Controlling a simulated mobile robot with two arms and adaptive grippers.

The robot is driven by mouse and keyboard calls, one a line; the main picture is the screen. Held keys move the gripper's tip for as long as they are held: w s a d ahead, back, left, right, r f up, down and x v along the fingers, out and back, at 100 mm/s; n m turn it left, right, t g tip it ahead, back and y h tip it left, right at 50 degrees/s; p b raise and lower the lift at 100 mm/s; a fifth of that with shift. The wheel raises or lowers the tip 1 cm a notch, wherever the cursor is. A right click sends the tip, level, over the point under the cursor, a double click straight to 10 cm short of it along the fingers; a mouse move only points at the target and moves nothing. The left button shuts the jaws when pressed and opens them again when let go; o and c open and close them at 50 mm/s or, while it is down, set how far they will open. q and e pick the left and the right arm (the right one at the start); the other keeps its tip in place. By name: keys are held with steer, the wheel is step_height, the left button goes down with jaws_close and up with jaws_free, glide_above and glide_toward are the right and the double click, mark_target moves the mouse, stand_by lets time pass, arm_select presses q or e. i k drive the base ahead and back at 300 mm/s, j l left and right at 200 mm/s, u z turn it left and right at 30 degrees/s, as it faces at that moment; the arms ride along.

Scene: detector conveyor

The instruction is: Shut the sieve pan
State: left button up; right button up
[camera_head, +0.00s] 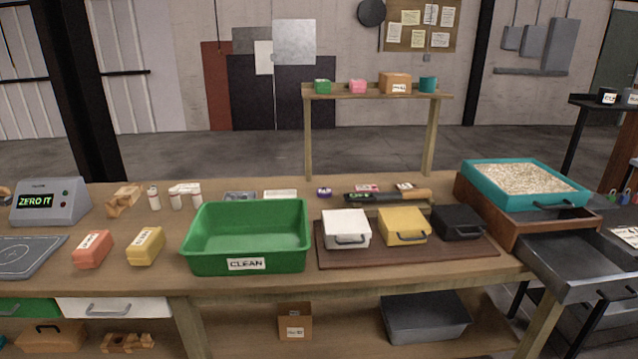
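The sieve stands at the right end of the workbench. Its teal tray (487,185) is full of pale granules and rests on a brown wooden housing (480,208). A dark grey metal pan (575,252) sticks out of the housing's front, pulled far out toward the lower right, past the bench edge. The pan looks empty, and its front has a dark handle at the right. Neither of my grippers shows in this view.
A green bin labelled CLEAN (248,254) stands mid-bench. White (346,222), yellow (402,220) and black (457,218) handled containers sit on a brown mat (440,254) left of the sieve. A grey tub (425,322) is on the lower shelf. A dark side table stands at far right.

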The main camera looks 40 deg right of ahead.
mark_target(576, 265)
steer(key=z, duration=2.95)
